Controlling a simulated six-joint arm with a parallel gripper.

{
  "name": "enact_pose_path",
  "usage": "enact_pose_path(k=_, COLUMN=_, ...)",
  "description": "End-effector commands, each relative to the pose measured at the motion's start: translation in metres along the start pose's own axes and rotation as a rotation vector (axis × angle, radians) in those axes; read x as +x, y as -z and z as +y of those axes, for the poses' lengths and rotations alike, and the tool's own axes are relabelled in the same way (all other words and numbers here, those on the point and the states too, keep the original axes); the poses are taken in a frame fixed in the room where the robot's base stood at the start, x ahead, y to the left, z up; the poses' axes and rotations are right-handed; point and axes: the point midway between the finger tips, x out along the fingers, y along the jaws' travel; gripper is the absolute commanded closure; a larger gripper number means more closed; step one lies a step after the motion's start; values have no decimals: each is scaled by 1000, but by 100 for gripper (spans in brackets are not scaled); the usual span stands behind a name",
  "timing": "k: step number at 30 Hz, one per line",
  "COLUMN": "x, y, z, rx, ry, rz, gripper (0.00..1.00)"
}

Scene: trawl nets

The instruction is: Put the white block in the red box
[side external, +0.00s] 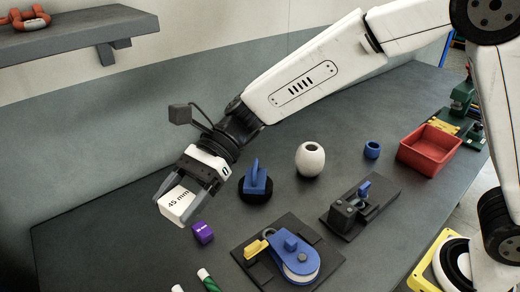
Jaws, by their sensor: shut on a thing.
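The white block (178,204), marked "45 mm", is between the fingers of my gripper (182,202) at the left of the side external view. My gripper is shut on it and holds it tilted, seemingly above the dark table. The red box (430,149) stands open-topped at the right side of the table, well apart from my gripper. Its visible inside looks empty.
A small purple block (203,232) lies near the gripper. A blue part on a black disc (256,184), a white vase (310,159), a blue ring (372,149), a dark clamp fixture (361,207) and a blue pulley fixture (290,258) stand between gripper and box.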

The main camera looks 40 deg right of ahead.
Motion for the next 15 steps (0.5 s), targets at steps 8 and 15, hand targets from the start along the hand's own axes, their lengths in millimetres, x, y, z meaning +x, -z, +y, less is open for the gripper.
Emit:
enact_pose_path(k=8, x=-39, y=39, z=9, rx=-40, ry=-103, rz=-1, gripper=87)
enact_pose_path(k=15, x=-94, y=89, z=28, rx=-112, ry=-276, rz=-2, gripper=87)
